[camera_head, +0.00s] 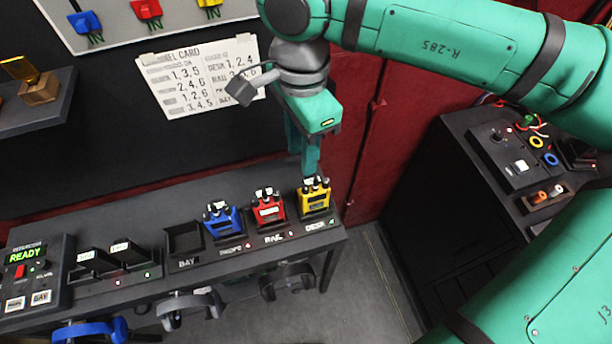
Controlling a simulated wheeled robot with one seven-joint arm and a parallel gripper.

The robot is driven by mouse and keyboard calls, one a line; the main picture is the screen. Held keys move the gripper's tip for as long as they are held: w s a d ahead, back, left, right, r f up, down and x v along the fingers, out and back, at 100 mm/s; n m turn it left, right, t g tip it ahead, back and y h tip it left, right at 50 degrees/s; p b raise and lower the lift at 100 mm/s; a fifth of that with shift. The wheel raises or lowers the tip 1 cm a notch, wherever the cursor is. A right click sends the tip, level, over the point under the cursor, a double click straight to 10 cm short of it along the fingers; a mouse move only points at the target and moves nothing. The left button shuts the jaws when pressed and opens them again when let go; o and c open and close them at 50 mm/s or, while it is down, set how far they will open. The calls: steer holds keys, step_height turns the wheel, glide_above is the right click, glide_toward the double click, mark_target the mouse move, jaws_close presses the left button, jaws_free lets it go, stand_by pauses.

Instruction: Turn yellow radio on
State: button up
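The yellow radio (314,200) stands in the rightmost holder on the dark bench, above a label that seems to read DESK. My gripper (311,172) points down right above it, with its fingertips at or just behind the radio's top. I cannot tell whether they touch. The fingers look close together, but their gap is hidden from this angle. The radio's knobs are partly covered by the fingertips.
A red radio (268,208) and a blue radio (222,221) stand to the left, near an empty bay (184,241). A channel card (195,80) hangs on the wall behind. A control box (31,268) reads READY. Headsets hang below the bench edge.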

mark_target(305, 187)
steer(key=f, duration=1)
steer(key=shift+d+f, duration=0.25)
steer(key=shift+f, duration=0.1)
jaws_close()
